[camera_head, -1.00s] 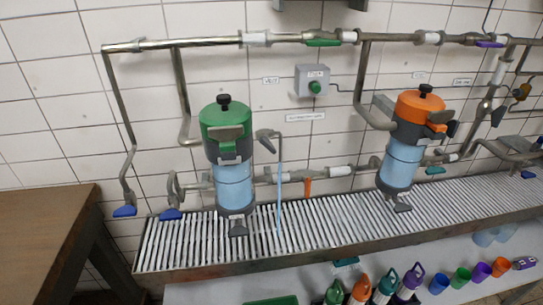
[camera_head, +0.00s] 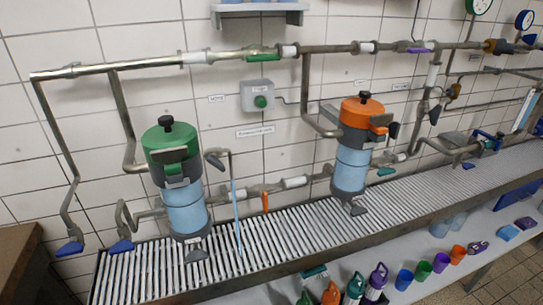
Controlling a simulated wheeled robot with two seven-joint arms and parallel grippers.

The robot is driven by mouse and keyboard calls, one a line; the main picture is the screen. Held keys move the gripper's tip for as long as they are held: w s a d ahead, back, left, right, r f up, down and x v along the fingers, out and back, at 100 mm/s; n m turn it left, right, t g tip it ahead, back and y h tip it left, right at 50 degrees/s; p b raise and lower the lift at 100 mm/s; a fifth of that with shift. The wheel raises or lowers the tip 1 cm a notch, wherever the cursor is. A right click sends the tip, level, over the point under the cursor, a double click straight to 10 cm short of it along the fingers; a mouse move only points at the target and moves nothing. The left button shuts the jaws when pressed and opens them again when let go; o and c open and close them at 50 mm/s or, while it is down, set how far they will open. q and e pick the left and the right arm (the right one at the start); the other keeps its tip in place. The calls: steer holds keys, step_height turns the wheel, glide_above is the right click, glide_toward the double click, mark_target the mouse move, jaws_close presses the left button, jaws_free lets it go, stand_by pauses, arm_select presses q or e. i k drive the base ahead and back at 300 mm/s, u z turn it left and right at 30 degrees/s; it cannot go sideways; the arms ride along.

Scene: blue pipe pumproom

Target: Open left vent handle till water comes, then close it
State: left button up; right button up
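The left filter (camera_head: 183,207) stands upright on the slatted drain, with a green lid (camera_head: 168,137) and a light-blue body. A grey vent handle (camera_head: 214,160) sits just right of the lid, on top of a thin bent vent pipe (camera_head: 231,167). A thin light-blue streak (camera_head: 238,220), which looks like running water, drops from the pipe's end to the drain. The right filter (camera_head: 351,172) has an orange lid (camera_head: 363,110). Neither of my grippers is in view, and nothing touches the vent handle.
The slatted drain (camera_head: 290,219) runs along the tiled wall under the pipes. Blue handles (camera_head: 69,249) hang at the left pipe ends. A brown table (camera_head: 18,262) stands at lower left. Bottles and cups (camera_head: 403,280) line the shelf below the drain's front edge.

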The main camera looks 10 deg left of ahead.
mark_target(212, 160)
steer(key=z, duration=0.05)
steer(key=k, duration=0.75)
steer(key=u, duration=1.05)
steer(key=i, duration=0.5)
steer(key=u, duration=0.05)
